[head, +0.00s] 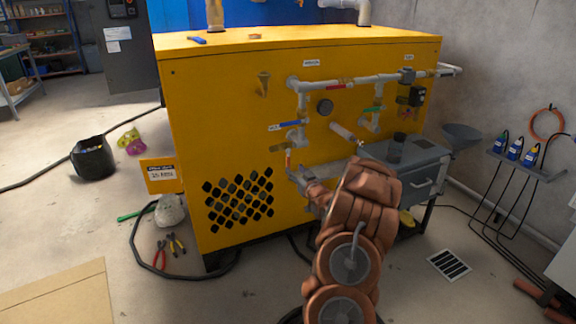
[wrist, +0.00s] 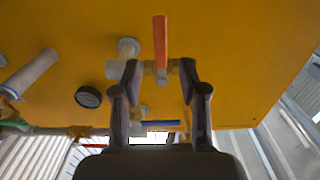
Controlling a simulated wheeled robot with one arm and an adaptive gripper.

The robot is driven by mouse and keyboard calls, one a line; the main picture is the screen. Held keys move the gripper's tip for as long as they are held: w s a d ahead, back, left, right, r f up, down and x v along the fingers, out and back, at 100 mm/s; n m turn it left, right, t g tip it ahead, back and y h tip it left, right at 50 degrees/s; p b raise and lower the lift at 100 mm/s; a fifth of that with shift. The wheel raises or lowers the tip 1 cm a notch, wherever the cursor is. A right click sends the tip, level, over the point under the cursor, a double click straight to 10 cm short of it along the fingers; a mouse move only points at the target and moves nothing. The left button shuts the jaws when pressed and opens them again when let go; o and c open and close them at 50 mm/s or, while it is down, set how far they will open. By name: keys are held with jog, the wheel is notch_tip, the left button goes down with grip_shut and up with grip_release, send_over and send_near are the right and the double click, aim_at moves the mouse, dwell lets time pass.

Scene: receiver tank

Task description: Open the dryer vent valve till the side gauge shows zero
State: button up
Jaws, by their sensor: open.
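A valve with an orange-red lever (head: 288,161) sits low on the yellow cabinet's pipework; the lever also shows in the wrist view (wrist: 161,42), in line with the gap between my fingers. My gripper (wrist: 159,72) is open, with one fingertip on each side of the valve's pale fitting; contact cannot be told. In the head view my gripper (head: 300,178) is at the low pipe end, partly hidden by my arm. A round dark gauge (head: 325,107) is on the cabinet face, also in the wrist view (wrist: 88,97); its reading is too small to tell. The labels are unreadable.
Blue (head: 291,124), red (head: 340,87) and green (head: 373,109) levers are on nearby pipes. A pale cylinder (head: 345,133) juts out right of the gripper. A grey cart (head: 408,165) stands close on the right. Hose and pliers (head: 176,243) lie on the floor left.

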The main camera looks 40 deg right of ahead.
aim_at(289, 164)
jog(key=shift+b+x, duration=0.65)
jog(key=shift+x, duration=2.7)
jog(key=shift+f, duration=0.1)
grip_shut()
